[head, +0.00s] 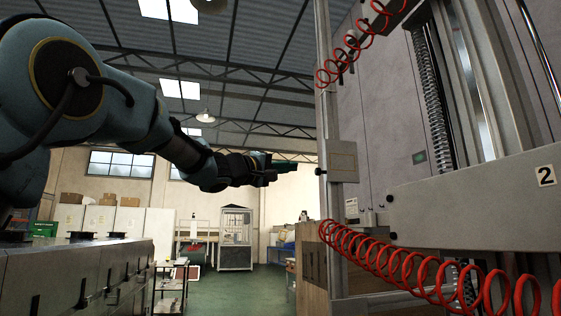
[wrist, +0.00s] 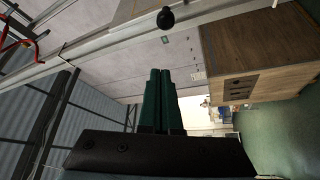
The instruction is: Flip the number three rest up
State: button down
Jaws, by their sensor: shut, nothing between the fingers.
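My gripper (head: 296,166) is in the middle of the head view, its green fingers pointing right toward a grey upright post (head: 326,110). In the wrist view the two green fingers (wrist: 160,72) lie side by side, shut and empty. A black round knob (wrist: 166,19) shows beyond the fingertips, apart from them. In the head view a small black knob (head: 319,171) sits at the left edge of a pale plate (head: 342,162) on the post, just right of my fingertips. No number three is readable; which part is the number three rest I cannot tell.
A grey beam (head: 470,212) labelled 2 (head: 545,175) crosses the right side. A wooden cabinet (wrist: 235,55) stands right in the wrist view. Grey metal cabinets (head: 80,275) are at lower left. Green floor (head: 235,290) is open between.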

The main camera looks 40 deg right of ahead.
jog(key=s+d+p, duration=0.2)
jog(key=s+d, duration=0.1)
jog(key=shift+s+d+f, duration=0.1)
jog(key=shift+d+f, duration=0.1)
jog(key=shift+f, duration=0.2)
jog(key=shift+s+a+n+y+p, duration=0.2)
jog(key=shift+s+n+y+p, duration=0.25)
jog(key=shift+n, duration=0.35)
dwell(0.3)
jog(key=s+a+r+n+y+p, duration=0.3)
jog(key=s+r+n+p, duration=0.3)
jog(key=s+r+p, duration=0.1)
jog(key=shift+s+r+n+p, duration=0.3)
jog(key=shift+s+n+p, duration=0.15)
jog(key=shift+p, duration=0.5)
dwell(0.4)
jog(key=shift+y, duration=0.25)
dwell(0.4)
